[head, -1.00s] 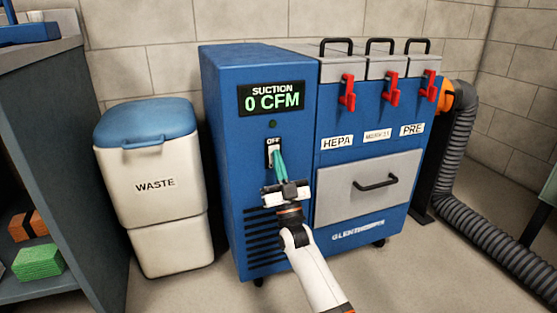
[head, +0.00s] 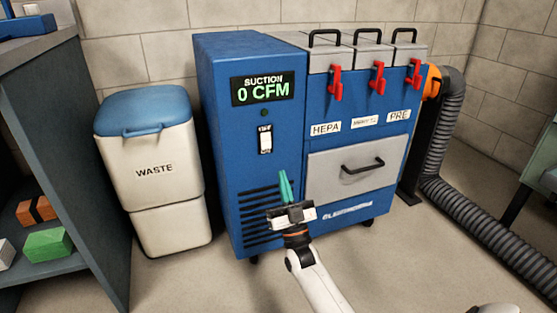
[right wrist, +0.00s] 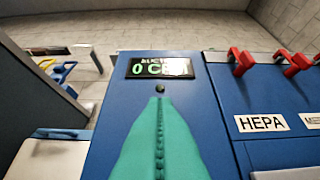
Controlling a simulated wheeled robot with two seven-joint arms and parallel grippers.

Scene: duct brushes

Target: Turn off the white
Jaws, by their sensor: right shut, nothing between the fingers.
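The white switch (head: 265,141) sits in a dark plate on the front of the blue suction unit (head: 222,125). The label at its top is too blurred to read. The display (head: 263,89) above it reads "SUCTION 0 CFM"; it also shows in the right wrist view (right wrist: 160,67). My right gripper (head: 285,185) has its teal fingers shut and empty, below and to the right of the switch, apart from it. In the right wrist view the shut fingers (right wrist: 160,135) cover the switch area. My left gripper is not in view.
A white waste bin (head: 150,165) with a blue lid stands left of the unit. Red latches (head: 377,78) and a grey drawer (head: 335,176) are on the unit's right half. A ribbed grey hose (head: 447,140) runs along the right.

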